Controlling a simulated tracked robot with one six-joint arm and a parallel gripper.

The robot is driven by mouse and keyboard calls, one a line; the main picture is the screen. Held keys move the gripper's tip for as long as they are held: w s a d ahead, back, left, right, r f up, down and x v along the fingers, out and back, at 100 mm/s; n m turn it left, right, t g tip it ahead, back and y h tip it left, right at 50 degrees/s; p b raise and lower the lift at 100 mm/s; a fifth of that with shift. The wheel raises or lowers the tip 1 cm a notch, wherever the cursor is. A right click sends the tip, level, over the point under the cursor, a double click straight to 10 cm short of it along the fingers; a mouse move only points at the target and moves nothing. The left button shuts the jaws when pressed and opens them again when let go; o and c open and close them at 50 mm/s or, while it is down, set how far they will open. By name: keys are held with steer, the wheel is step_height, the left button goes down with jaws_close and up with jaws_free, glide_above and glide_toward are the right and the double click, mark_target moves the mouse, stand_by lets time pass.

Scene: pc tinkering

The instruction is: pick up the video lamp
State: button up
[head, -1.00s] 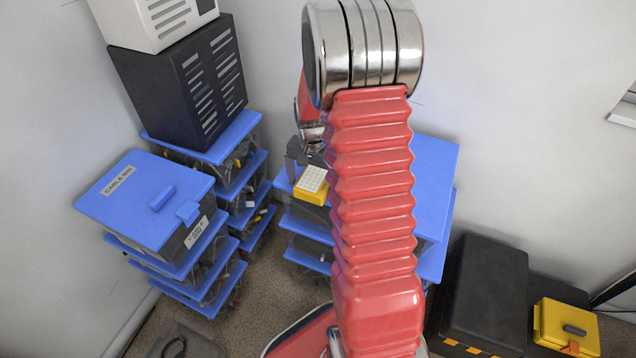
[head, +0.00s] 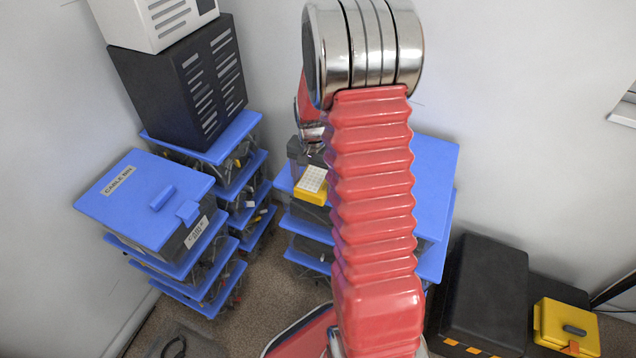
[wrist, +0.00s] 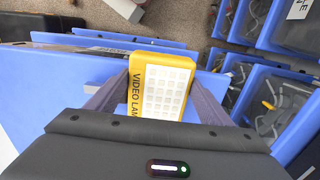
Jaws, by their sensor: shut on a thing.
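The video lamp (wrist: 161,88) is a yellow block with a white grid of lights and the printed words "VIDEO LAM", the rest cut off from sight. In the wrist view it sits between the two dark fingers of my gripper (wrist: 158,95), which is shut on it. In the head view the lamp (head: 312,184) shows just left of my red arm, over the blue-lidded bin stack (head: 437,180). My gripper (head: 308,160) is partly hidden there behind the arm. I cannot tell whether the lamp still touches the lid.
Blue-lidded cable bins (head: 130,195) stand in stacks at the left, with a black case (head: 185,90) and a white case (head: 150,20) on top. A black case (head: 488,290) and a yellow box (head: 566,328) lie at the lower right. Walls close in behind.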

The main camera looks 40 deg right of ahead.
step_height(320, 180, up, 10)
stand_by(0.7)
steer(key=shift+w, duration=0.1)
stand_by(0.8)
steer(key=w+a+n, duration=0.4)
steer(key=a+n, duration=0.2)
steer(key=a, duration=0.5)
steer(key=w+a+n, duration=0.4)
steer(key=a+n, duration=0.2)
steer(key=a, duration=0.5)
steer(key=shift+w, duration=0.4)
steer(key=shift+f, duration=0.15)
